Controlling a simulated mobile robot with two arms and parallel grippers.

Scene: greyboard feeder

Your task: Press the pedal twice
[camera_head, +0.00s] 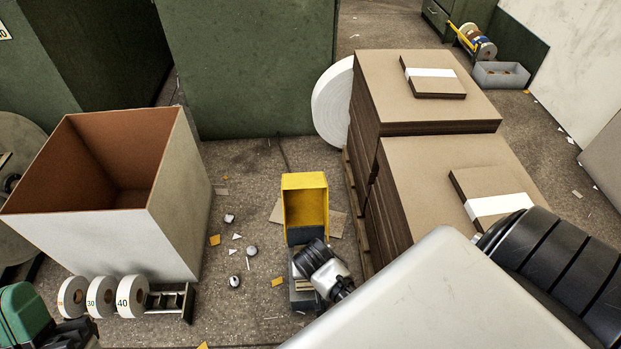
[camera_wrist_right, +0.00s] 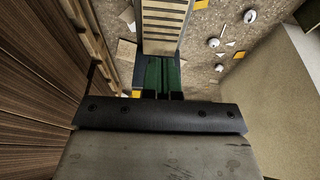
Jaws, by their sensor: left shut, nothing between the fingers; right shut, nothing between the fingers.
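The pedal has a yellow hood (camera_head: 305,203) and stands on the floor left of the board stacks in the head view. Its lower front is partly hidden by my right wrist. The right wrist view shows a pale ribbed plate (camera_wrist_right: 165,22), which looks like the pedal's tread. My right gripper (camera_wrist_right: 161,73) is shut and empty, its green fingers close to the end of the plate; I cannot tell whether they touch. My left gripper (camera_head: 76,333) is at the bottom left of the head view, shut and empty, close to the numbered rolls.
Tall board stacks (camera_head: 445,155) stand to the right of the pedal, with a white roll (camera_head: 331,103) behind. A large open box (camera_head: 180,200) and a rack of numbered rolls (camera_head: 131,296) stand to the left. Scraps and small rolls (camera_head: 234,281) litter the floor between.

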